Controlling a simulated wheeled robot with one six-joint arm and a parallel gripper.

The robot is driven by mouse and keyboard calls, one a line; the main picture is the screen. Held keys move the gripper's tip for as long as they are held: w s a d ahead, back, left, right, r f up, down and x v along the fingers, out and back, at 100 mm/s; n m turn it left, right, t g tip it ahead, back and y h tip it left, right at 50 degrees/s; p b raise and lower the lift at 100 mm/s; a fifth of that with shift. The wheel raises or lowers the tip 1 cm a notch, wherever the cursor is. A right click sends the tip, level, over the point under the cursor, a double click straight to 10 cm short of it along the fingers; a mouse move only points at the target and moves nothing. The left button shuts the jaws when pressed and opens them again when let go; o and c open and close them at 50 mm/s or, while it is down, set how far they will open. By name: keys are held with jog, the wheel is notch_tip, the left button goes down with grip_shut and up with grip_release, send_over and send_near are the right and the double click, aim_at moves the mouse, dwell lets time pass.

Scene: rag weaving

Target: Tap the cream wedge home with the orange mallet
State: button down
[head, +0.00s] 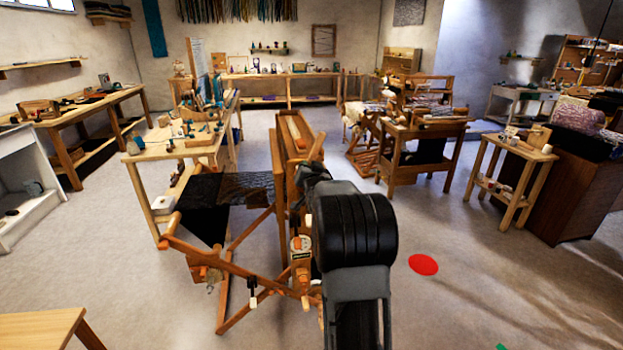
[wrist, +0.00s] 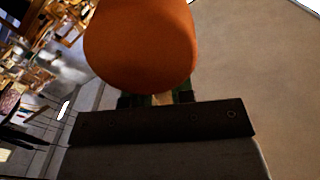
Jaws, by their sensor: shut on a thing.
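The orange mallet's rounded head (wrist: 140,45) fills the upper middle of the wrist view. A short piece of its pale handle (wrist: 162,99) shows below the head. My gripper (wrist: 158,100) is shut on that handle, its dark fingers on both sides. In the head view my dark arm reaches toward the wooden loom (head: 235,266) and covers its right part; the gripper and mallet cannot be made out there. I cannot make out the cream wedge for certain in either view.
Black cloth (head: 202,208) is stretched on the loom. A workbench (head: 150,152) with small tools stands behind it to the left. A small side table (head: 520,150) and a brown cabinet (head: 570,195) stand at the right. The floor around the red disc (head: 423,265) is clear.

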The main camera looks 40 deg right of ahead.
jog(key=shift+r, duration=0.15)
dwell(0.3)
jog(key=shift+s+a+f+b, duration=0.2)
jog(key=shift+s+b, duration=0.15)
jog(key=shift+b, duration=0.3)
jog(key=shift+b+v, duration=1.15)
jog(key=shift+v, duration=1.35)
jog(key=shift+s+b, duration=0.1)
jog(key=shift+b, duration=0.45)
jog(key=shift+r, duration=0.15)
